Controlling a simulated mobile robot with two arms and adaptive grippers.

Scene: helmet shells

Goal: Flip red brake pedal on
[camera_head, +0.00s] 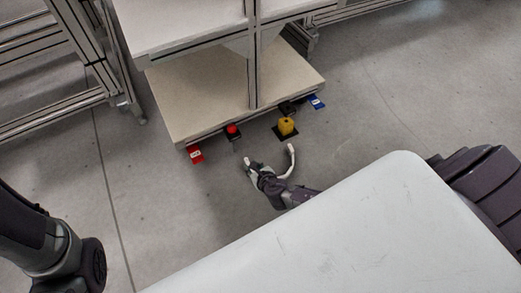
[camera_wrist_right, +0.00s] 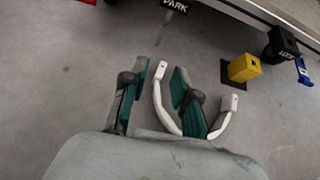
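The red brake pedal (camera_head: 195,154) is at the left end of the shelf unit's lower front edge in the head view. Only a sliver of red (camera_wrist_right: 86,1) shows at the top left of the right wrist view. My right gripper (camera_head: 268,156) is open and empty, over the floor in front of the shelf, to the right of the red pedal and apart from it. Its spread white-tipped fingers also show in the wrist view (camera_wrist_right: 196,84). Only a dark part of my left arm shows at the lower left; its gripper is out of view.
Along the same edge are a red knob (camera_head: 232,129) on a dark bracket marked "PARK", a yellow block (camera_head: 286,126) on a black plate, a black block (camera_wrist_right: 283,42) and a blue pedal (camera_head: 316,102). A metal frame stands at left. Floor between is clear.

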